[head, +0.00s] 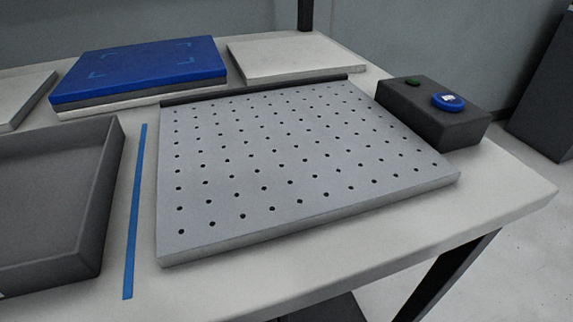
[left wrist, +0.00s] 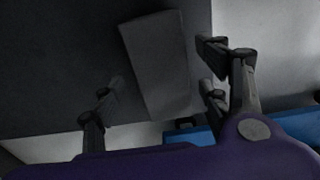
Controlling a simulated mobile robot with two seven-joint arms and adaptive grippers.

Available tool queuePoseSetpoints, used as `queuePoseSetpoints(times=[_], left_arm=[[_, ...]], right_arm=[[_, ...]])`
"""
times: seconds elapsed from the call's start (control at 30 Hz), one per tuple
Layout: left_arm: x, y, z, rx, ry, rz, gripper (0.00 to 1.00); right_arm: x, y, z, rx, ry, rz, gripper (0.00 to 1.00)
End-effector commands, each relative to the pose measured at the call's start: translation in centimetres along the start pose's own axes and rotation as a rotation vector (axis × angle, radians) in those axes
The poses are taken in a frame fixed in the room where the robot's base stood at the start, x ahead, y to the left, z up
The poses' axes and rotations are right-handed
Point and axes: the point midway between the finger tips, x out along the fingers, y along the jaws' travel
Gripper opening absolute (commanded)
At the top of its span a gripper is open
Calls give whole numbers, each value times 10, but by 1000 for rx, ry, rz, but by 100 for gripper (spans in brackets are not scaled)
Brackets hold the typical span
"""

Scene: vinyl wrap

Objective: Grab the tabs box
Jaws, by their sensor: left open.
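A plain grey box (left wrist: 158,65), which looks like the tabs box, shows in the left wrist view on a dark surface, slightly tilted in the picture. My left gripper (left wrist: 161,78) is open, with one finger on each side of the box in the picture. A gap shows on the left side; the right finger is close to the box's edge, and I cannot tell whether it touches. No label shows on the box. In the head view neither gripper shows, and I see no such box there.
A dark grey tray (head: 62,262) is cut off at the head view's left edge, beside a blue strip (head: 135,215). A perforated plate (head: 300,165) fills the table's middle. Blue (head: 140,68) and white (head: 295,58) slabs lie behind; a dark button box (head: 435,115) stands right.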

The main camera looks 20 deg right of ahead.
Motion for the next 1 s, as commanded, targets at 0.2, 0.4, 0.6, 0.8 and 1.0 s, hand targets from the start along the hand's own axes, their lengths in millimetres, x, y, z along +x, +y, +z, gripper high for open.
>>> queuePoseSetpoints(times=[0.2, 0.4, 0.6, 0.8, 1.0], left_arm=[[38, -4, 0, 0, -2, -5, 69], [40, -3, -1, 0, 0, 0, 69], [40, -3, -1, 1, 0, 0, 53], [40, -3, -1, 1, 0, 0, 27], [40, -3, -1, 1, 0, 0, 15]], right_arm=[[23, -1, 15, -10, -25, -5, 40], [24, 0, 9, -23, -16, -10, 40], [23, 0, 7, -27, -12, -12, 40], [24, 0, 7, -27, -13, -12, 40], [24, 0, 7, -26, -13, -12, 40]])
